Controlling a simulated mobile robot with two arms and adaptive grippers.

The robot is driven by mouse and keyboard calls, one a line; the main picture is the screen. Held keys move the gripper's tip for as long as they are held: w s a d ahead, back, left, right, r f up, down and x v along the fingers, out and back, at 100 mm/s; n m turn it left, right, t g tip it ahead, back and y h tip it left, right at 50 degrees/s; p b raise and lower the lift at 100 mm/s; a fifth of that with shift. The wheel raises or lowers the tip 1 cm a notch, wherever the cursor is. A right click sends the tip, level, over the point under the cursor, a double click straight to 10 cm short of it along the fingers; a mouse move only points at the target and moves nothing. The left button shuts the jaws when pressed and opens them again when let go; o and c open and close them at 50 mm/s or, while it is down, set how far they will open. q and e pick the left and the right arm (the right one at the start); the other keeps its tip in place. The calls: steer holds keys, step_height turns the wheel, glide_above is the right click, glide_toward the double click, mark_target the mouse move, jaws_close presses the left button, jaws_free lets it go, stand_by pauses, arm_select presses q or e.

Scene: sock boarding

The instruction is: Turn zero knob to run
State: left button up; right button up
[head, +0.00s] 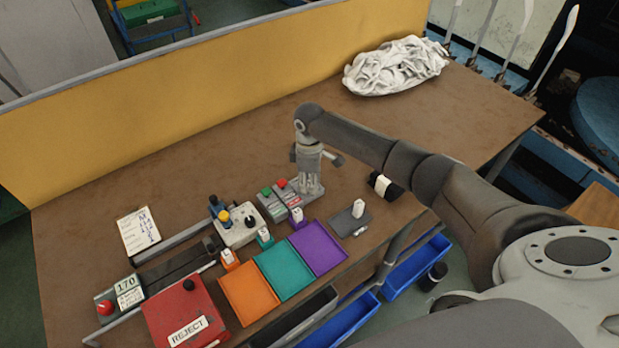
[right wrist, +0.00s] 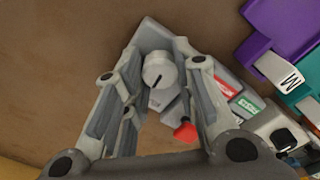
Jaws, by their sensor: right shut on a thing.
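The zero knob (right wrist: 158,71) is a round pale grey knob with a dark pointer mark, on a small grey control box (head: 270,210) on the table. The box has a green button (head: 266,191) and a red button (head: 281,183), with red and green labels below them. My right gripper (head: 308,190) points down at the right end of the box. In the right wrist view its two fingers (right wrist: 160,78) lie on either side of the knob, shut on it. The gripper hides the knob in the head view. My left gripper is not in view.
Orange (head: 248,293), teal (head: 282,268) and purple (head: 317,248) trays lie in front of the box. A red reject box (head: 180,310) stands at front left. A white cloth heap (head: 396,66) lies at the back right. Bare table lies behind the box.

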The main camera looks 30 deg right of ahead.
steer(key=n, duration=0.3)
steer(key=shift+r+n, duration=0.1)
steer(key=shift+n, duration=0.3)
steer(key=shift+n+p, duration=0.3)
steer(key=shift+n, duration=1.5)
steer(key=o, duration=0.8)
steer(key=shift+c, duration=0.2)
step_height(320, 180, up, 12)
